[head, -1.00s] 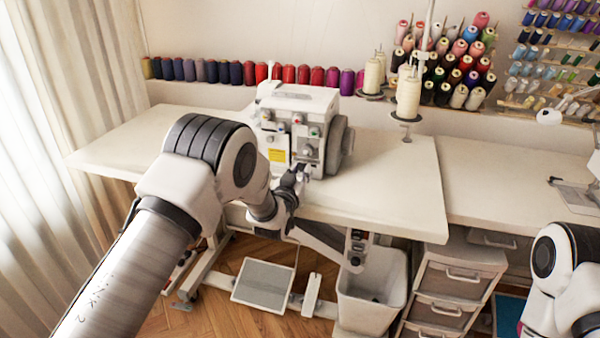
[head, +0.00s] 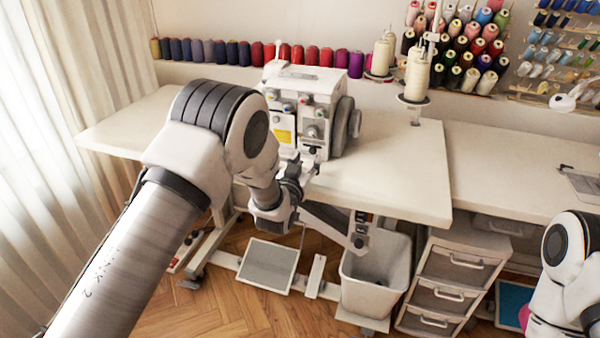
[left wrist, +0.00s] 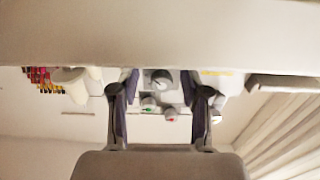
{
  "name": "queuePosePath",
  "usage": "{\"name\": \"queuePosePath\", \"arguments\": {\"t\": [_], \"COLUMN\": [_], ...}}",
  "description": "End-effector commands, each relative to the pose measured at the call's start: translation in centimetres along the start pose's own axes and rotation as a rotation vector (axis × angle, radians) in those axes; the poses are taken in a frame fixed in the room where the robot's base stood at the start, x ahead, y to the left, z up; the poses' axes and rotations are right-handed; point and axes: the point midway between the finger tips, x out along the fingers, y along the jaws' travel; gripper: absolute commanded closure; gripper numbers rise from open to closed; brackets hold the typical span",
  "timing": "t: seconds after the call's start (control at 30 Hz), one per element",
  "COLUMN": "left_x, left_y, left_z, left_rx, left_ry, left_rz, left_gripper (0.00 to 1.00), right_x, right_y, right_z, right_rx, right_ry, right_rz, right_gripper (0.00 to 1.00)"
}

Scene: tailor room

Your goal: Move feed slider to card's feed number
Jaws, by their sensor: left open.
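A white sewing machine (head: 312,90) with several coloured dials stands on the white table (head: 400,180). A yellow label (head: 284,136) is on its front; I cannot tell whether this is the card. I cannot make out a feed slider in either view. My left gripper (head: 305,172) is open at the lower front of the machine, near the table's front edge. In the left wrist view its two fingers (left wrist: 160,84) are apart, with a round grey dial and green and red knobs of the machine showing between them, upside down. No right gripper shows.
Cream thread cones (head: 416,75) on a stand rise right of the machine. A row of spools (head: 205,51) lines the wall behind. Below are a foot pedal (head: 268,266), a white bin (head: 376,272) and a drawer unit (head: 452,268). The table right of the machine is clear.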

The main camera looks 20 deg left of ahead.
Motion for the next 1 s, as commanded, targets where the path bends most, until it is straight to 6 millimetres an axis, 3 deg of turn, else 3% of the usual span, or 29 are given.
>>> {"name": "queuePosePath", "arguments": {"t": [0.1, 0.3, 0.43, 0.8, 0.87, 0.93, 1.0], "left_x": [-3.3, -7.2, -8.1, -8.1, -8.2, -8.9, -11.5], "left_y": [0.1, 0.1, 0.1, 0.1, 0.0, -0.6, -2.0], "left_z": [0.0, 0.0, 0.0, 0.0, 0.1, 0.9, 3.5], "left_rx": [0.001, 0.002, 0.001, 0.001, -0.001, -0.009, -0.024], "left_ry": [-0.004, -0.002, -0.001, -0.002, -0.017, -0.064, -0.178], "left_rz": [0.001, 0.001, 0.001, 0.001, 0.000, -0.013, -0.040], "left_gripper": [0.54, 0.54, 0.54, 0.54, 0.54, 0.54, 0.54], "right_x": [0.0, 0.0, 0.0, -0.1, -0.9, -2.9, -5.6], "right_y": [0.0, 0.0, 0.0, 0.0, 0.0, 0.0, 0.0], "right_z": [0.0, 0.0, 0.0, 0.0, 0.0, 0.0, 0.0], "right_rx": [0.000, 0.000, 0.000, 0.000, 0.000, 0.000, 0.000], "right_ry": [0.000, 0.000, 0.000, 0.000, 0.000, 0.000, 0.000], "right_rz": [0.000, 0.000, 0.000, 0.000, 0.000, 0.000, 0.000], "right_gripper": [0.60, 0.60, 0.60, 0.60, 0.60, 0.60, 0.60]}}
